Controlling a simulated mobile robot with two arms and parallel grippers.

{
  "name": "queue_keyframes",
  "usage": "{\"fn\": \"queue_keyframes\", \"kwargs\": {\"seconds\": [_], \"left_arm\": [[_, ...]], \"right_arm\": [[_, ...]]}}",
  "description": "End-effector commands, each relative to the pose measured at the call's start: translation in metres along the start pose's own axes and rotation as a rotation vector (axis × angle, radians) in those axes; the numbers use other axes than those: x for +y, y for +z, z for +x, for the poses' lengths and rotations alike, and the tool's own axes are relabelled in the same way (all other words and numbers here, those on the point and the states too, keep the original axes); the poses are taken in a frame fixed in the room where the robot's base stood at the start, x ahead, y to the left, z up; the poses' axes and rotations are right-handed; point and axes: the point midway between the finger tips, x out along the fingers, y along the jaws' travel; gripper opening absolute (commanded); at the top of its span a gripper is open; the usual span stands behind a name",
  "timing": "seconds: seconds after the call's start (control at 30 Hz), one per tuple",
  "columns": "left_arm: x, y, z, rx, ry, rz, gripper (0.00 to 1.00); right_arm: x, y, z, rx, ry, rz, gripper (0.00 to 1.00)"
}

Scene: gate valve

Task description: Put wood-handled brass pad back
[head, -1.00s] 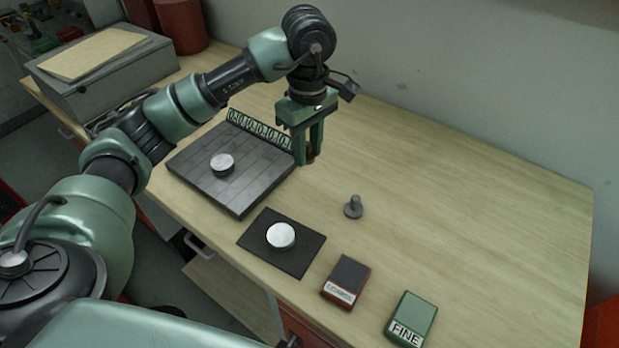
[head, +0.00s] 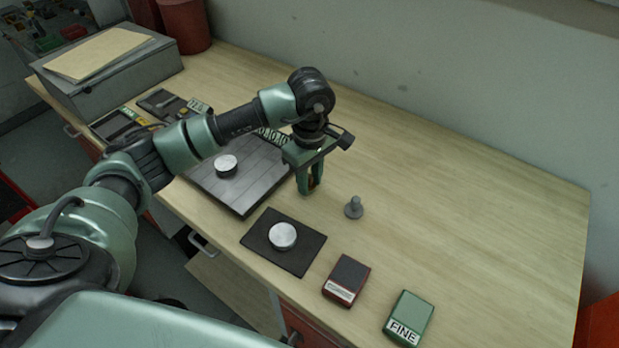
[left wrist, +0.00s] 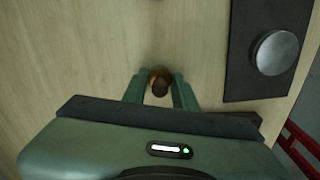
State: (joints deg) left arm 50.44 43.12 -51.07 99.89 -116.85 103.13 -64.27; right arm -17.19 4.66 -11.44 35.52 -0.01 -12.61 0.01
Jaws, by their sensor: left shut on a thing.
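The wood-handled brass pad (left wrist: 160,80) shows in the left wrist view as a round brown handle end between my fingertips, with a brass-coloured edge around it. My left gripper (head: 311,189) is shut on it, pointing down over the bench between the dark tiled plate and the small grey knob. In the head view the fingers hide most of the pad, and I cannot tell whether it touches the bench. My left gripper also shows in the left wrist view (left wrist: 160,90). My right gripper is not in view.
A black mat (head: 262,248) with a silver disc (head: 282,237) lies in front. The tiled plate (head: 240,195) bears another disc (head: 227,166). A grey knob (head: 354,208), a red block (head: 346,280) and a green "FINE" block (head: 409,318) stand nearby. The bench's right side is clear.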

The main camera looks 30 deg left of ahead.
Motion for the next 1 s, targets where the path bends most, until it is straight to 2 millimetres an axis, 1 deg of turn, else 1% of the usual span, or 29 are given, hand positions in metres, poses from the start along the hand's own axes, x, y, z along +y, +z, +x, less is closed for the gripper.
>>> {"fn": "queue_keyframes", "kwargs": {"seconds": [0.03, 0.07, 0.1, 0.13, 0.4, 0.53, 0.57, 0.67, 0.9, 1.0], "left_arm": [[0.000, 0.000, 0.003, 0.000, 0.001, 0.000, 0.00], [0.000, 0.000, 0.002, 0.000, 0.000, 0.000, 0.34], [0.000, 0.000, 0.002, 0.000, 0.000, 0.000, 0.45], [0.000, 0.000, 0.002, 0.000, 0.000, 0.000, 0.50], [0.000, 0.000, 0.001, 0.000, 0.000, 0.000, 0.50], [0.000, 0.000, -0.004, 0.000, 0.000, 0.000, 0.50], [0.001, 0.000, -0.005, 0.000, 0.002, 0.000, 0.50], [0.002, -0.001, -0.020, 0.002, 0.006, 0.001, 0.50], [0.001, 0.000, -0.073, 0.002, 0.006, 0.000, 0.50], [0.001, 0.000, -0.094, 0.001, 0.005, 0.001, 0.50]], "right_arm": [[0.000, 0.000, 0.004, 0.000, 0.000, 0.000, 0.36], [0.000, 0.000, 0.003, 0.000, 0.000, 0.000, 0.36], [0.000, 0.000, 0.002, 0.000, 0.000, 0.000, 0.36], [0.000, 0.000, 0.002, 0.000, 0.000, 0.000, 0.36], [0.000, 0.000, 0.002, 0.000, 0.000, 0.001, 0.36], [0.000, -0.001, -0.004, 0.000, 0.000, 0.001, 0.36], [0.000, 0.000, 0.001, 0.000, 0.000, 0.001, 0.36], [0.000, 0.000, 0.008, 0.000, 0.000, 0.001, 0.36], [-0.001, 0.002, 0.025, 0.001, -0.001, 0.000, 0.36], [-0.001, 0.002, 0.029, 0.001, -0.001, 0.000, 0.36]]}}
